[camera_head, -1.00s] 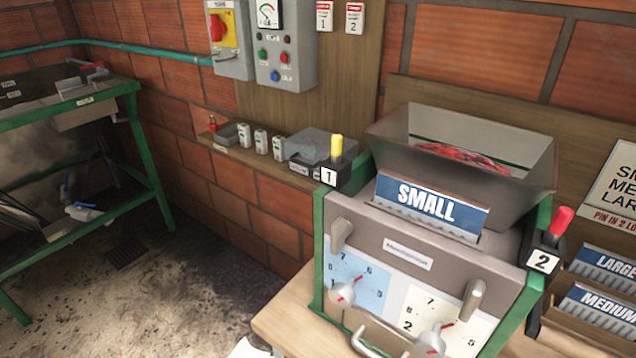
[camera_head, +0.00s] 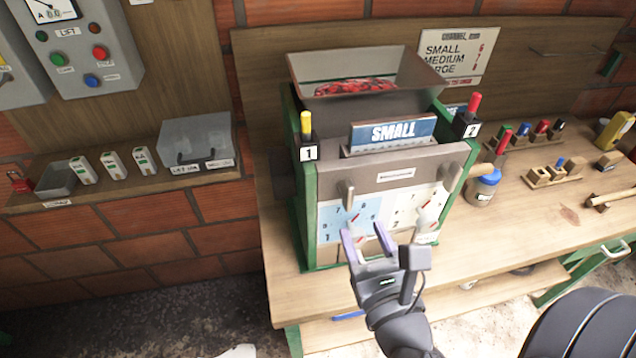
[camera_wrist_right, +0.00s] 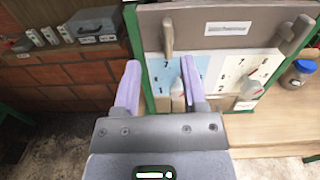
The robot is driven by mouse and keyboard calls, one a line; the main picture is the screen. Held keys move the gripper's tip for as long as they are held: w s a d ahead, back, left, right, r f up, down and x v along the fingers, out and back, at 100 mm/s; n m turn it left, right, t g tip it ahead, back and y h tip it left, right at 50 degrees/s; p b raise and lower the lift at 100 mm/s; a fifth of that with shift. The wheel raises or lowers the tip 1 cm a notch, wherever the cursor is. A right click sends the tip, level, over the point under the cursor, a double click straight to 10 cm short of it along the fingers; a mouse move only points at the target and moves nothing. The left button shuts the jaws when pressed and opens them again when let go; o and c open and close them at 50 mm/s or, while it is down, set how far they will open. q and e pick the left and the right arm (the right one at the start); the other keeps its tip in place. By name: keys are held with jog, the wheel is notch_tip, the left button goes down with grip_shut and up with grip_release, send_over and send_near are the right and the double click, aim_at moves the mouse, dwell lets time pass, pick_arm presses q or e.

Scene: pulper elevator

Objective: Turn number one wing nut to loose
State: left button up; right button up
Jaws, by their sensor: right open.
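The pulper's front panel (camera_head: 400,178) faces me, with a grey wing nut (camera_head: 347,194) at its upper left, on the side of the yellow-handled "1" block (camera_head: 308,152). This left wing nut also shows in the right wrist view (camera_wrist_right: 168,38) and looks upright. A second wing nut (camera_head: 449,178) is at the upper right. My right gripper (camera_head: 364,231) is open and empty, in front of the panel's lower part and below the left wing nut, apart from it. Its fingers also show in the right wrist view (camera_wrist_right: 160,70). My left gripper is out of view.
Two dials sit on the panel's lower half; the left dial (camera_wrist_right: 178,86) is partly behind a finger. A "SMALL" plate (camera_head: 393,132) stands above the panel. A blue-lidded jar (camera_head: 484,187) stands right of the pulper. The floor at lower left is clear.

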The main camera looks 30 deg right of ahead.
aim_at(352, 190)
jog(key=shift+m, duration=0.4)
jog(key=p+x, duration=0.1)
jog(key=x, duration=0.2)
jog(key=p+x, duration=0.1)
jog(key=x, duration=0.2)
jog(key=p+x, duration=0.1)
jog(key=x, duration=0.2)
jog(key=shift+s+d+r+p, duration=0.1)
jog(key=shift+d+r+p, duration=0.05)
jog(key=shift+d+p, duration=0.25)
jog(key=shift+w+d, duration=0.15)
jog(key=shift+w, duration=0.35)
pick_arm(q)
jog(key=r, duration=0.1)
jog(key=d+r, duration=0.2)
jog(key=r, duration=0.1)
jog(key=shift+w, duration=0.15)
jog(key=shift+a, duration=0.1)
pick_arm(e)
jog(key=shift+c, duration=0.2)
grip_shut()
